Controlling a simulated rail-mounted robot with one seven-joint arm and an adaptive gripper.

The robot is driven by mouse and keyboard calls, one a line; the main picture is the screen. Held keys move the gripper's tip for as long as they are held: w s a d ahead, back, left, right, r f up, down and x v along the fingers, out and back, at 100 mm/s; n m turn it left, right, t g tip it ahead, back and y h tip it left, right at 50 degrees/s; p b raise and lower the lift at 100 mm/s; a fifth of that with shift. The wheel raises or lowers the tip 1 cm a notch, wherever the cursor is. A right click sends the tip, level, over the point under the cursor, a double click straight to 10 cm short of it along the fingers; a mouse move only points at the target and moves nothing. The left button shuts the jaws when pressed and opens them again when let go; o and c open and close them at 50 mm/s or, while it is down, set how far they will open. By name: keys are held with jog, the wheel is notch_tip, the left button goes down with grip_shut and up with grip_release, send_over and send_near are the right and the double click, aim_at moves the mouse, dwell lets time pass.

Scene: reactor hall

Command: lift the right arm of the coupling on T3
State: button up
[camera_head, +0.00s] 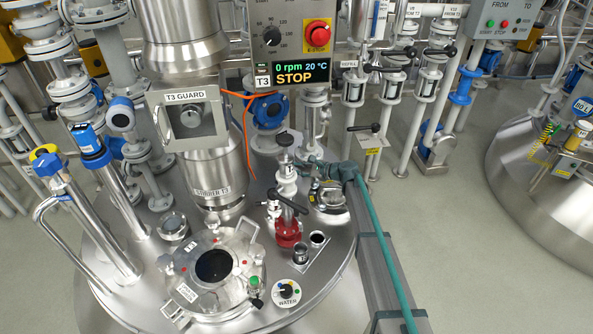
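The reactor vessel T3 (330,260) has a steel lid crowded with fittings. A green hose (383,245) ends in a coupling (337,171) on the right rear of this lid, beside a red-based valve (288,232). The coupling's arms are too small to make out clearly, so I cannot tell whether the right one is up or down. A round metal fitting (331,198) sits just in front of the coupling. My gripper is not in view.
The T3 control box (290,40) hangs behind, showing STOP. Pipes and valves crowd the back. Clear floor (475,240) lies to the right, before another vessel (550,190).

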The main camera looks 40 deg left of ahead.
jog(key=shift+s+a+f, duration=0.1)
jog(key=shift+a+f, duration=0.1)
jog(key=shift+a, duration=0.35)
